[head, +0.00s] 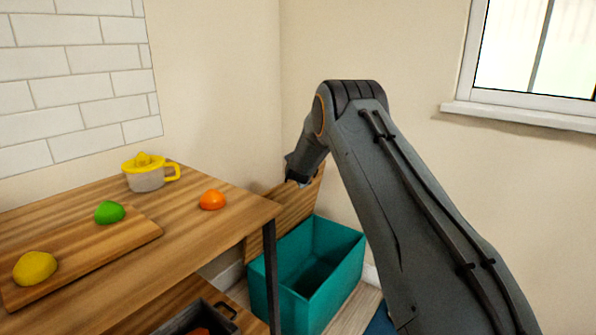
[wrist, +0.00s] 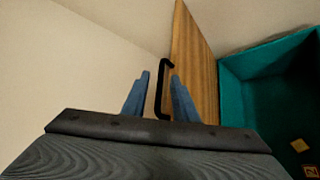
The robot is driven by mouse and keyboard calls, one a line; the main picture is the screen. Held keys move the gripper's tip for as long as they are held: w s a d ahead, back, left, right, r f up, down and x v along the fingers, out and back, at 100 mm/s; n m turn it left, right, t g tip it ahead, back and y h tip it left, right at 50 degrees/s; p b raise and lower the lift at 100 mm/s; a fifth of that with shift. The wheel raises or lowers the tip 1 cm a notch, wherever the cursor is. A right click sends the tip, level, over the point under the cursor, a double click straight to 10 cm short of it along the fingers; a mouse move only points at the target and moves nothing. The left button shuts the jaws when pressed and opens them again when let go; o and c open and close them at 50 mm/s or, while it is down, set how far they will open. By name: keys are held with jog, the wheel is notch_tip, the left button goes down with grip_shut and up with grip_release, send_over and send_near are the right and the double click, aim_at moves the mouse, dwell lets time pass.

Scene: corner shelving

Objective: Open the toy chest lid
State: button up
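The toy chest (head: 343,262) is a teal box on the floor in the corner, and its inside shows in the head view. Its wooden lid (head: 283,212) stands steeply raised at the chest's back left side. In the wrist view the lid (wrist: 195,60) is seen nearly edge-on, with a black bar handle (wrist: 160,90) on its left face. My gripper (wrist: 160,76) has its blue fingers apart, one on each side of the handle bar, with small gaps showing. In the head view my gripper (head: 298,178) is small and partly hidden near the lid's upper edge.
Yellow blocks (wrist: 300,145) lie inside the chest. A wooden table (head: 190,235) stands left of the chest, holding a juicer (head: 147,177), an orange fruit (head: 212,200) and a cutting board (head: 75,265). Walls close in behind; a window (head: 540,45) is at right.

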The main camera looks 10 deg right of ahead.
jog(key=p+v, duration=0.1)
jog(key=v, duration=0.6)
jog(key=shift+s+a+r, duration=0.1)
jog(key=shift+r, duration=0.05)
